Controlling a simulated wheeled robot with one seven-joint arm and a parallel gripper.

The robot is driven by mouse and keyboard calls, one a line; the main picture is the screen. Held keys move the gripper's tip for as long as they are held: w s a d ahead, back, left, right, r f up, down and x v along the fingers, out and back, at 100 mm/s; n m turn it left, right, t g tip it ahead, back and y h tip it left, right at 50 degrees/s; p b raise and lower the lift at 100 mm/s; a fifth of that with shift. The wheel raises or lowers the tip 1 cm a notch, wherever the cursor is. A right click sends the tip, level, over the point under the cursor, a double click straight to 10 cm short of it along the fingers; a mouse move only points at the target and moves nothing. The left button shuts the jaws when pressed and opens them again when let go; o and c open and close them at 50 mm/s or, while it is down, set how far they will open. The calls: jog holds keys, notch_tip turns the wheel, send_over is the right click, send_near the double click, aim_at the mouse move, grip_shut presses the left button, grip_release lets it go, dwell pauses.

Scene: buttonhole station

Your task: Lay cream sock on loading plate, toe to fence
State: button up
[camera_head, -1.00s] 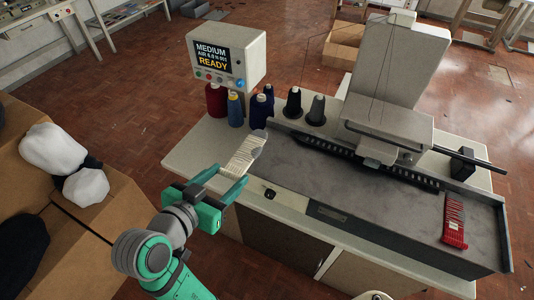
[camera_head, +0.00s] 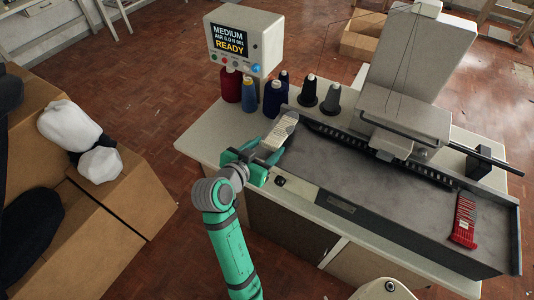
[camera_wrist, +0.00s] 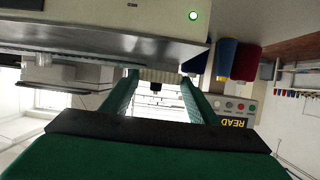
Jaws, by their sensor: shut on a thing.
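My green gripper (camera_head: 272,146) is shut on the cream sock (camera_head: 281,130), at the left end of the grey loading plate (camera_head: 375,195). The sock is pale and ribbed, and its far end points up and away from me. I cannot tell whether it touches the plate. In the wrist view the gripper (camera_wrist: 160,90) shows two green fingers with a pale ribbed strip of the sock (camera_wrist: 160,75) between their tips. A dark toothed rail (camera_head: 335,135), which looks like the fence, runs along the plate's back edge.
A red striped sock (camera_head: 465,218) lies at the plate's right end. Several thread cones (camera_head: 275,97) stand behind the plate's left end, beside the display (camera_head: 230,40) reading READY. The machine head (camera_head: 405,128) overhangs the back. Cardboard boxes (camera_head: 130,195) with white bundles stand at left.

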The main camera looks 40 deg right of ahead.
aim_at(267, 155)
jog(key=shift+w+d+f, duration=0.1)
jog(key=shift+d+f, duration=0.05)
jog(key=shift+f, duration=0.8)
jog(key=shift+d+f, duration=0.1)
jog(key=shift+f, duration=0.8)
jog(key=shift+f, duration=0.15)
jog(key=o, duration=1)
